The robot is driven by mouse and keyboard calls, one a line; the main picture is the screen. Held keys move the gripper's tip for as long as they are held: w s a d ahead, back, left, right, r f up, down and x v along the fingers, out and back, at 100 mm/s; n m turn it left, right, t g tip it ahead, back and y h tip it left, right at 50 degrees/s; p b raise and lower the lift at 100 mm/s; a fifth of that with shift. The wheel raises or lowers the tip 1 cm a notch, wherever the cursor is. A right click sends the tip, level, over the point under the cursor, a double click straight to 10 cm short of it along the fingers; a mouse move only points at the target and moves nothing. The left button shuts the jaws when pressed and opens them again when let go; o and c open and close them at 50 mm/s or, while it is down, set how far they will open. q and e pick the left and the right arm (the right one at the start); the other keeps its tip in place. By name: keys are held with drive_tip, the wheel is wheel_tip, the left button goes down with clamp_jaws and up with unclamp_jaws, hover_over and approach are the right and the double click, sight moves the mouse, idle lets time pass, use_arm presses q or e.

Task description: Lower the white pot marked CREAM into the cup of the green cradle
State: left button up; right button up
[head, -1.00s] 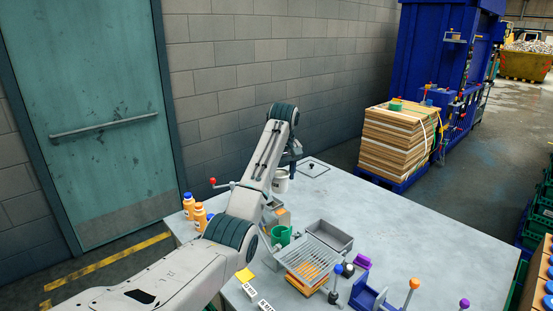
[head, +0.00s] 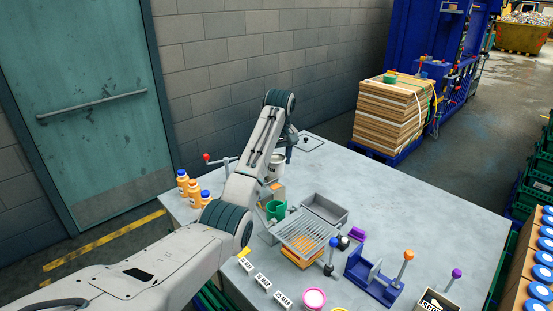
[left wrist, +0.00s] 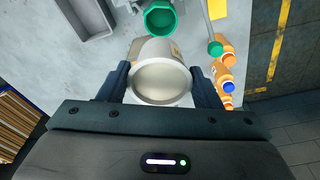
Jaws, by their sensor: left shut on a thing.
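My left gripper (head: 289,147) is shut on a white pot (head: 277,163) above the far side of the table. In the left wrist view, the two fingers of that gripper (left wrist: 160,82) press on opposite sides of the pot (left wrist: 160,83), whose round pale end faces the camera. I cannot read any CREAM marking. The green cup of the cradle (head: 276,209) stands nearer the robot than the pot, apart from it. The cup also shows open and empty-looking in the left wrist view (left wrist: 160,19). My right gripper is not in view.
Orange bottles (head: 194,190) stand at the table's left edge. A red-knobbed lever (head: 207,157) is near them. A grey tray (head: 325,209) and wire rack (head: 303,236) lie right of the cup. A blue fixture (head: 372,275) stands farther right.

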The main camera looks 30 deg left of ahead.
sight(277, 175)
use_arm(q)
drive_tip(key=shift+f, duration=1.95)
drive_tip(key=shift+f+b, duration=0.35)
drive_tip(key=shift+f, duration=1.75)
wheel_tip(277, 175, down, 6)
drive_tip(key=b, duration=0.1)
drive_tip(key=shift+b, duration=0.35)
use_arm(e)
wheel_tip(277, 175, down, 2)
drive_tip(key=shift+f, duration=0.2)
